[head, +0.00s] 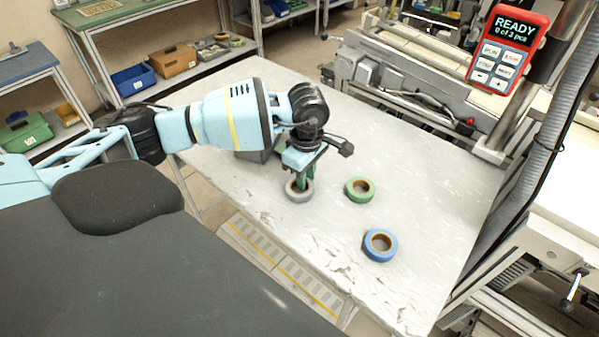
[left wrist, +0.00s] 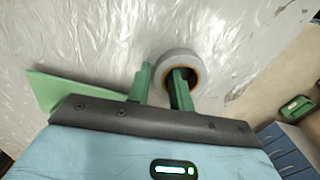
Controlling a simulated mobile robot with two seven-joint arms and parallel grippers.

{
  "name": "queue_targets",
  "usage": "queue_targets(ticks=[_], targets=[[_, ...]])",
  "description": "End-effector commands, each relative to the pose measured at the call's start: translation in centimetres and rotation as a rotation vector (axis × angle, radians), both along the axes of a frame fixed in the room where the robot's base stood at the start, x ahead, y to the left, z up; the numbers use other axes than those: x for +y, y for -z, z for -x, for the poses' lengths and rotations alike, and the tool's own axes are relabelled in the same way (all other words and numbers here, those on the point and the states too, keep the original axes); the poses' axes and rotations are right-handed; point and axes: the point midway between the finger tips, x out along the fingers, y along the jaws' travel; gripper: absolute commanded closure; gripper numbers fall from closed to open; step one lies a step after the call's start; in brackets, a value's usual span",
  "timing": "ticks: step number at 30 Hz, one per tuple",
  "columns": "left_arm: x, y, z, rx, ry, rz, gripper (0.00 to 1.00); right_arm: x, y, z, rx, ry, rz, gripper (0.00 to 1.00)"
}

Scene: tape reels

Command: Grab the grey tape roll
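The grey tape roll (head: 291,193) lies flat on the light table, below my left gripper (head: 302,180). In the left wrist view, the grey tape roll (left wrist: 208,66) shows its brown core. My left gripper (left wrist: 162,80) points down with green fingers: one finger stands in the roll's hole, the other just outside its rim at the left. The fingers are apart with the roll's wall between them, and I see no clear grip on it. The fingertips' lower ends are partly hidden. My right gripper is in neither view.
A green tape roll (head: 360,190) and a blue tape roll (head: 380,245) lie to the right on the table (head: 440,190). A green wedge-shaped piece (left wrist: 58,92) shows in the left wrist view. The table's right part is clear.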

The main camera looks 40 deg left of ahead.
Motion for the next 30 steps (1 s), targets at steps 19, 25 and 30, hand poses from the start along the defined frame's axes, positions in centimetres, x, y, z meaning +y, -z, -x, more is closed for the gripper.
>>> queue_targets(ticks=[19, 25, 30], targets=[[0.0, -0.8, 0.0, -0.001, 0.001, 0.000, 1.00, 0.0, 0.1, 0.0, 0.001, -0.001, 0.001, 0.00], [0.0, -3.2, -0.1, -0.003, 0.000, 0.000, 1.00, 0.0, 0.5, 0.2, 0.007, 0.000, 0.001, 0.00], [-0.2, -3.8, 2.6, 0.001, 0.004, -0.001, 1.00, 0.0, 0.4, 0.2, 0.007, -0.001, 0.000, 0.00]])
